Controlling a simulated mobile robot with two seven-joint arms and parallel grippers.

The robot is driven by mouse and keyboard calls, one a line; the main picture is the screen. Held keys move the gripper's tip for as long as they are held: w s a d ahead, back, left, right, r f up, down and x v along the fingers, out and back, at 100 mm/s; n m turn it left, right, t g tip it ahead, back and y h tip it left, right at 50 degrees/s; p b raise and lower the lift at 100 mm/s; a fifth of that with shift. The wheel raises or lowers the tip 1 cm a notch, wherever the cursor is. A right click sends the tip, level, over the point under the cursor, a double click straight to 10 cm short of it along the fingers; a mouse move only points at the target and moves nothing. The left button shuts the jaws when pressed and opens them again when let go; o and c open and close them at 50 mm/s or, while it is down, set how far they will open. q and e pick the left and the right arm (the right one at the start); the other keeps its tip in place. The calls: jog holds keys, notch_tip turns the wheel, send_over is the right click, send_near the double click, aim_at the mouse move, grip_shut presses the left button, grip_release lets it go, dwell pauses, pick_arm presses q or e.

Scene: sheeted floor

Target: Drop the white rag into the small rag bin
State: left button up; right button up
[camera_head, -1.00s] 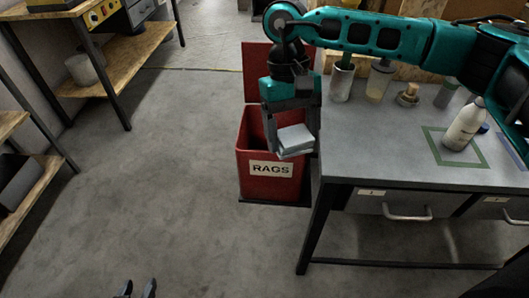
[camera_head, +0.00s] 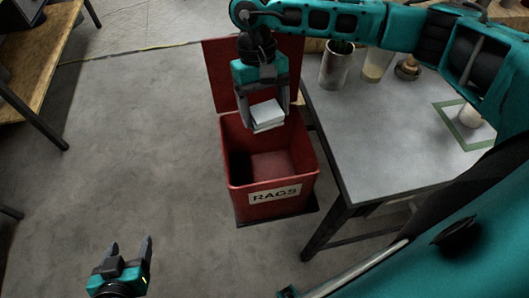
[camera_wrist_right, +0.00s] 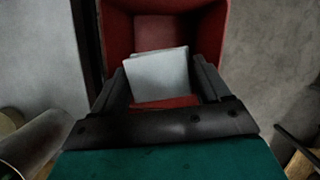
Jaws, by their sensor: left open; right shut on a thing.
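The white rag (camera_head: 267,114) is a folded, flat bundle. My right gripper (camera_head: 268,122) is shut on it and holds it over the back part of the red rag bin's opening. The bin (camera_head: 240,178) is labelled RAGS, and its lid (camera_head: 222,75) stands up open behind. In the right wrist view the rag (camera_wrist_right: 158,77) lies between the two fingers, with the red bin wall (camera_wrist_right: 211,40) around and below it. My left gripper (camera_head: 130,248) is open and empty, low at the lower left over the floor.
A wooden shelf unit (camera_head: 45,50) is at the upper left. The floor left of the bin is clear.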

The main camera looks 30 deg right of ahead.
jog(key=shift+w+d+f+m, duration=0.15)
jog(key=shift+f+m, duration=0.05)
jog(key=shift+f, duration=0.3)
jog(key=shift+w+d+f+m, duration=0.1)
jog(key=shift+f+m, duration=0.1)
jog(key=shift+f, duration=0.3)
jog(key=shift+d+f+m+y+p, duration=0.15)
jog(key=shift+d+m+y+p, duration=0.05)
jog(key=shift+m+y+p, duration=0.15)
jog(key=shift+s+d+m, duration=0.1)
jog(key=shift+d+m, duration=0.1)
jog(key=shift+m, duration=0.05)
jog(key=shift+d, duration=0.15)
pick_arm(q)
jog(key=shift+w+d+f+b, duration=0.2)
jog(key=shift+w+f+b, duration=0.15)
jog(key=shift+b, duration=0.3)
pick_arm(e)
jog(key=shift+f, duration=2.9)
